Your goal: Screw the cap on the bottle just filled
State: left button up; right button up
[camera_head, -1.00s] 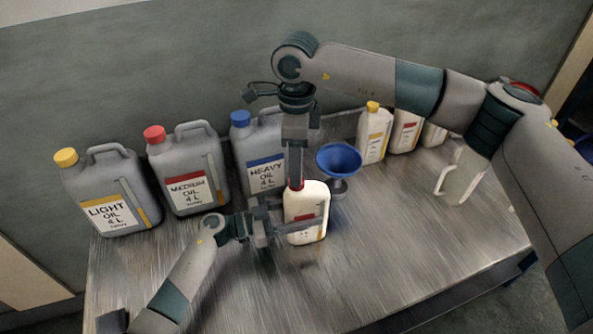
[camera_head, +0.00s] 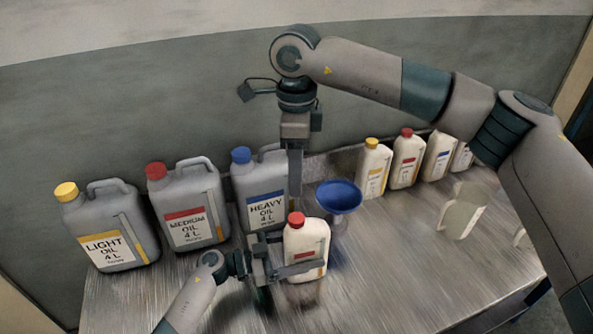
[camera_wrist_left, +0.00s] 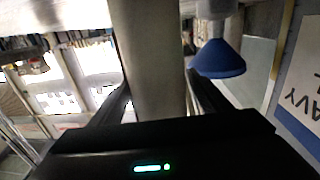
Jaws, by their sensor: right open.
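The white bottle (camera_head: 306,248) with a red-striped label stands upright near the front of the metal table. The red cap (camera_head: 296,219) sits on its neck; how tight it is cannot be seen. My left gripper (camera_head: 298,269) is shut around the bottle's lower body from the left. In the left wrist view the bottle (camera_wrist_left: 150,60) is a pale column between the fingers. My right gripper (camera_head: 295,193) points down, open and empty, just above the cap with a small gap.
A blue funnel (camera_head: 339,196) stands close behind and right of the bottle. Grey oil cans, light (camera_head: 108,230), medium (camera_head: 190,210) and heavy (camera_head: 262,190), line the back left. Several white bottles (camera_head: 407,160) stand at the back right. An uncapped clear container (camera_head: 463,212) is at the right.

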dwell(0.3)
notch_tip(320, 180, down, 4)
jog(key=b, duration=0.4)
jog(key=shift+f+b, duration=0.25)
jog(key=shift+b, duration=0.05)
jog(key=shift+f, duration=0.1)
pick_arm(q)
jog(key=v, duration=1.7)
jog(key=shift+a, duration=0.2)
jog(key=shift+s, duration=0.15)
